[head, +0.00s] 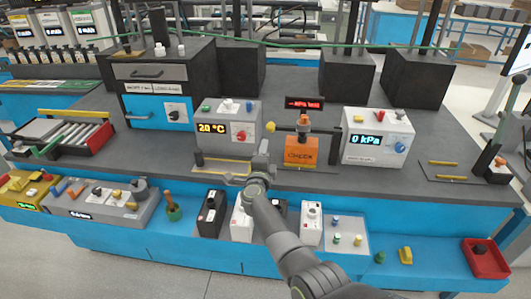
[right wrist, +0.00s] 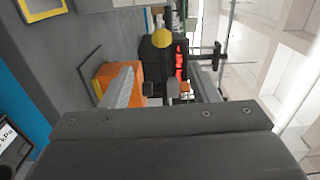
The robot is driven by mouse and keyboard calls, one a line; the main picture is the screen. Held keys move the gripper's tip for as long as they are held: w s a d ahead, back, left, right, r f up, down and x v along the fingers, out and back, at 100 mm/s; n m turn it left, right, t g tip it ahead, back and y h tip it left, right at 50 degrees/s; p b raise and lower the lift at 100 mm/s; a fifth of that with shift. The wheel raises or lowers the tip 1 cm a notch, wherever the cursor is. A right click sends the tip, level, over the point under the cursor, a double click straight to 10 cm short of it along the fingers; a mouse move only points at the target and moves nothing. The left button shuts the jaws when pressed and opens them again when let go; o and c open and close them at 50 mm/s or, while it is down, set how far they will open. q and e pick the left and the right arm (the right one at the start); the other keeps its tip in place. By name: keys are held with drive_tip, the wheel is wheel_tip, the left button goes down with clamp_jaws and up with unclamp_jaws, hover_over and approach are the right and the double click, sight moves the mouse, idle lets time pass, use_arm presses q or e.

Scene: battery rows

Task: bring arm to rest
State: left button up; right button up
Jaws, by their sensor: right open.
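My right arm (head: 282,235) comes in from the bottom right of the head view and reaches up over the front edge of the grey worktop. Its gripper (head: 250,168) is over the worktop, left of the orange box (head: 300,152) and in front of the grey 20 °C unit (head: 228,125). In the right wrist view the two fingers of the gripper (right wrist: 168,90) stand apart, with nothing visibly held between them. The orange box shows behind the fingers there (right wrist: 108,77). My left gripper is in neither view.
The white 0 kPa unit (head: 377,137) stands to the right of the orange box. Batteries, including a black one (head: 210,213) and a white one (head: 311,222), stand on the lower blue ledge near my forearm. A red bin (head: 485,258) is at the far right.

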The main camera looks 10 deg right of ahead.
drive_tip(key=s+d+f+n+g+y, duration=0.2)
drive_tip(key=s+d+f+n+y, duration=0.15)
drive_tip(key=s+n, duration=0.45)
drive_tip(key=s+d+f+n+g+y, duration=0.25)
drive_tip(key=s+f+n, duration=0.2)
drive_tip(key=s, duration=0.65)
drive_tip(key=s+d+f+n+g+y, duration=0.2)
drive_tip(key=s+d+f+n+y, duration=0.15)
drive_tip(key=s+n, duration=0.45)
drive_tip(key=s+d+g+h, duration=0.2)
drive_tip(key=s+d, duration=0.2)
drive_tip(key=s, duration=0.5)
drive_tip(key=s+d+g+h, duration=0.2)
drive_tip(key=s+d+g, duration=0.1)
drive_tip(key=s, duration=0.6)
drive_tip(key=s+d+g+h, duration=0.2)
drive_tip(key=s+d, duration=0.2)
drive_tip(key=s, duration=0.4)
wheel_tip(320, 180, down, 26)
drive_tip(key=s+d+r+g, duration=0.1)
drive_tip(key=g, duration=0.1)
drive_tip(key=s+a+f, duration=0.1)
drive_tip(key=s+f, duration=1.3)
drive_tip(key=f, duration=0.1)
drive_tip(key=shift+s+g, duration=0.25)
drive_tip(key=shift+g, duration=0.1)
drive_tip(key=shift+y, duration=0.25)
